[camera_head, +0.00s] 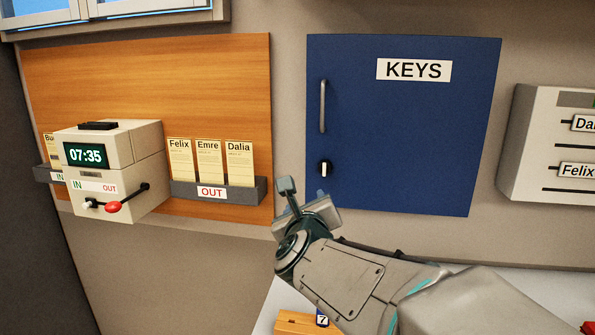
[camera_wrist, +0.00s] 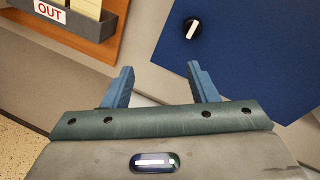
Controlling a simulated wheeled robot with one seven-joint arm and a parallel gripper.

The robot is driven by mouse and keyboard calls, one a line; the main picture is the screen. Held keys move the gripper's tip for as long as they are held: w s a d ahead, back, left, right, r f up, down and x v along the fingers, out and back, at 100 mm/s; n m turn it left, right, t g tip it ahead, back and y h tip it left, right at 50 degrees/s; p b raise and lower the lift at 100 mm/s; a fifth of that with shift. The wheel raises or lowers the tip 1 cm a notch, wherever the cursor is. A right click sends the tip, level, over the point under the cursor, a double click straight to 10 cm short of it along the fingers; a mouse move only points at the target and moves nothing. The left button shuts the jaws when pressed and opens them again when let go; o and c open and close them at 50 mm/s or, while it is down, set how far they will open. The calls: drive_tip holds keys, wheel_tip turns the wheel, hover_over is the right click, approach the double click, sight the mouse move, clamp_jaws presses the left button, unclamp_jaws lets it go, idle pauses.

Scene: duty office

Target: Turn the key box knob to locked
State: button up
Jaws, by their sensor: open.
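The blue key box (camera_head: 420,130) hangs on the wall with a KEYS label and a grey vertical handle at its left edge. Its knob (camera_head: 324,169) is a black disc with a white pointer, low on the left side of the door; the pointer looks about upright in the head view. The knob also shows in the wrist view (camera_wrist: 192,28), beyond and right of my fingers. My gripper (camera_head: 302,199) is below and left of the knob, apart from it. In the wrist view my gripper (camera_wrist: 160,85) is open, with nothing between its fingers.
A time clock (camera_head: 112,165) with a red-tipped lever and an OUT card rack (camera_head: 218,192) are on the wooden board at left. A labelled white unit (camera_head: 550,145) is at right. A pale surface (camera_head: 530,290) lies below, with a wooden item (camera_head: 300,323) on it.

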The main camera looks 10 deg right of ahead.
sight(324, 169)
drive_tip(key=w+d+m+h+p, duration=0.1)
drive_tip(key=w+d+m, duration=0.1)
drive_tip(key=w, duration=0.2)
drive_tip(key=w+d+r+m+h+p, duration=0.1)
drive_tip(key=w+d+m, duration=0.1)
drive_tip(key=w, duration=0.3)
drive_tip(key=w+d+r+m+h+p, duration=0.1)
drive_tip(key=w+d+m, duration=0.1)
drive_tip(key=w+m, duration=0.1)
drive_tip(key=shift+w+d+r+t+h, duration=0.15)
drive_tip(key=shift+w+t+h, duration=0.15)
drive_tip(key=shift+w, duration=0.45)
drive_tip(key=c, duration=1)
